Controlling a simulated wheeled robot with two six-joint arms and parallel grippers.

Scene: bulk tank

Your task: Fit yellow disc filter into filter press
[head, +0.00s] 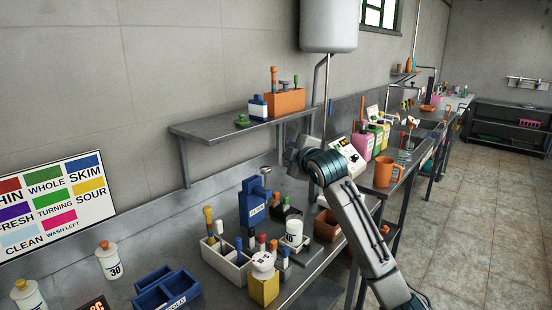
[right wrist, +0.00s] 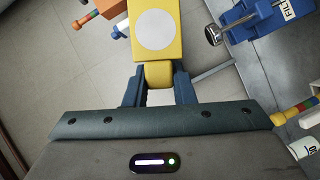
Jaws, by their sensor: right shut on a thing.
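The yellow disc filter (right wrist: 157,32), a yellow block with a pale round disc on its face, is held between the blue fingers of my right gripper (right wrist: 158,85) in the right wrist view. The filter press (head: 252,203) is a blue upright device on the bench in the head view, with a grey knob on top. It also shows at the upper right of the wrist view (right wrist: 262,20), apart from the held filter. In the head view my right arm reaches over the bench, but its fingers and the filter cannot be made out. My left gripper is out of view.
A white caddy (head: 226,266) of coloured-handled tools stands before the press. A wall shelf (head: 240,124) with an orange box (head: 286,102) hangs above.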

